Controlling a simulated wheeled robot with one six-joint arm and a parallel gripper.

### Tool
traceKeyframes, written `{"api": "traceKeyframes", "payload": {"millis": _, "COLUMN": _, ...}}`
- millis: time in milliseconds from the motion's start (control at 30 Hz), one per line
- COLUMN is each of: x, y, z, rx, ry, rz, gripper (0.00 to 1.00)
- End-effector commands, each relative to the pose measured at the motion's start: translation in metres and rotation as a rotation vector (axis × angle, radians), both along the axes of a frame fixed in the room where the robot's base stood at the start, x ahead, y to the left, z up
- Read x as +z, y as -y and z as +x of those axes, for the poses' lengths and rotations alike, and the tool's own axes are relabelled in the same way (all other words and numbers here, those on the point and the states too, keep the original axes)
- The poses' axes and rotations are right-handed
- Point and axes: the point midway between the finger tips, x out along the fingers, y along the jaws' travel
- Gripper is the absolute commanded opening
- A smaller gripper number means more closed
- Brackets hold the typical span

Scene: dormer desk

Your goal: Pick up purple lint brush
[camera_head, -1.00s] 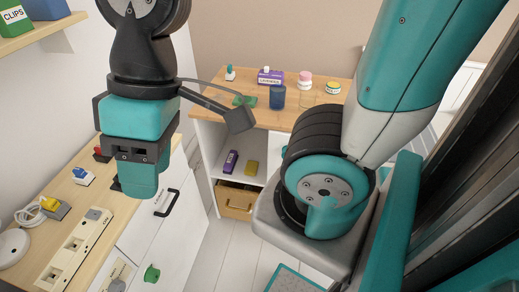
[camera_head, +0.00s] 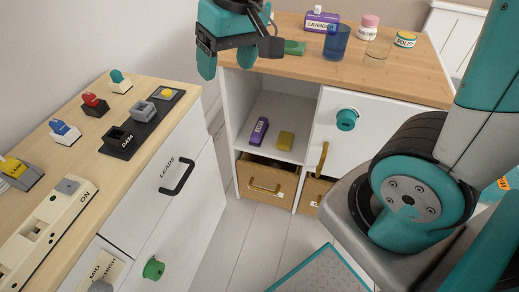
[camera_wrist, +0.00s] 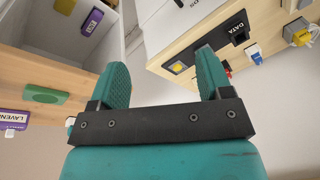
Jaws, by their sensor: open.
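A purple block-like item (camera_head: 259,131), probably the lint brush, lies in the open cubby of the white cabinet. It also shows in the wrist view (camera_wrist: 92,21), with a pale label on it. A yellow sponge-like block (camera_head: 285,140) lies to its right. My gripper (camera_head: 227,62) is open and empty, with teal fingers pointing down, above and in front of the cubby's top left. In the wrist view the two fingers (camera_wrist: 163,65) are spread with nothing between them. The purple item is apart from the fingers.
The wooden top holds a purple lavender bottle (camera_head: 321,20), a blue cup (camera_head: 336,42), a green block (camera_head: 294,47) and jars. A wooden drawer (camera_head: 265,182) is under the cubby. The left counter (camera_head: 98,148) carries switches and plugs.

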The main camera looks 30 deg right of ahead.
Motion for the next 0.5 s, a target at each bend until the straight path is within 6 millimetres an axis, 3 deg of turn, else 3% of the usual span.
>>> {"api": "traceKeyframes", "payload": {"millis": 33, "x": -0.047, "y": 0.008, "z": 0.015, "rx": -0.054, "ry": 0.001, "rz": -0.013, "gripper": 0.72}}
{"api": "traceKeyframes", "payload": {"millis": 500, "x": -0.260, "y": 0.096, "z": 0.132, "rx": -0.586, "ry": 0.059, "rz": -0.137, "gripper": 0.72}}
